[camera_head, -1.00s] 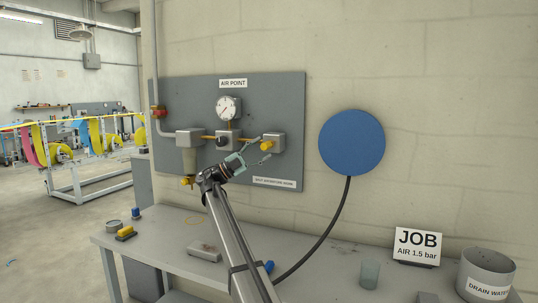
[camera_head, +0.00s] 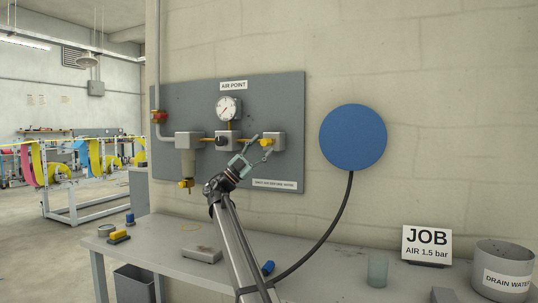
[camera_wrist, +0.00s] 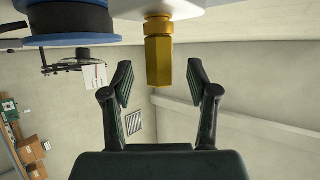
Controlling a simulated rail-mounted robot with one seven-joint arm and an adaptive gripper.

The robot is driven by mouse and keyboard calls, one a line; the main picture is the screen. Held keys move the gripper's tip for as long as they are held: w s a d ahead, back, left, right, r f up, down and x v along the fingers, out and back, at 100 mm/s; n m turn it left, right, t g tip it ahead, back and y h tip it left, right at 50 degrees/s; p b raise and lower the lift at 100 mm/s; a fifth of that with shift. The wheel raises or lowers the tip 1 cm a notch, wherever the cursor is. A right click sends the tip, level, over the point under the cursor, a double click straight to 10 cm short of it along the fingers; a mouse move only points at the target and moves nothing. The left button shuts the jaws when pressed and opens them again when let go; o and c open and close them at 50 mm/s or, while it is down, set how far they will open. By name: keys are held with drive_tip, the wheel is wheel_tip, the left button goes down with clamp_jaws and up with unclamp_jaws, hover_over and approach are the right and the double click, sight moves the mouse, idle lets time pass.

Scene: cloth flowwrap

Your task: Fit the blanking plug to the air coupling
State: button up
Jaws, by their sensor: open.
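A brass hexagonal fitting (camera_wrist: 158,55), which looks like the air coupling, sticks out of a pale block in the wrist view. My gripper (camera_wrist: 158,82) is open, with one finger on each side of the fitting and a visible gap to both. In the head view my gripper (camera_head: 261,146) is at the right-hand grey block (camera_head: 279,140) of the air point board, and its fingers partly cover the brass fitting. A small blue piece (camera_head: 268,267) and a blue-topped piece (camera_head: 130,219) are on the bench; I cannot tell whether either is the blanking plug.
The grey bench (camera_head: 330,262) bears a grey block (camera_head: 202,255), a yellow-topped item (camera_head: 119,236), a translucent cup (camera_head: 377,271), a job sign (camera_head: 427,246) and a drain-water bucket (camera_head: 504,268). A blue disc (camera_head: 353,137) with a black hose is right of the board.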

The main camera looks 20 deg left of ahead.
drive_tip(key=shift+d+f+n+t+b, duration=0.1)
drive_tip(key=shift+f+n+t+b, duration=0.25)
drive_tip(key=shift+b, duration=0.2)
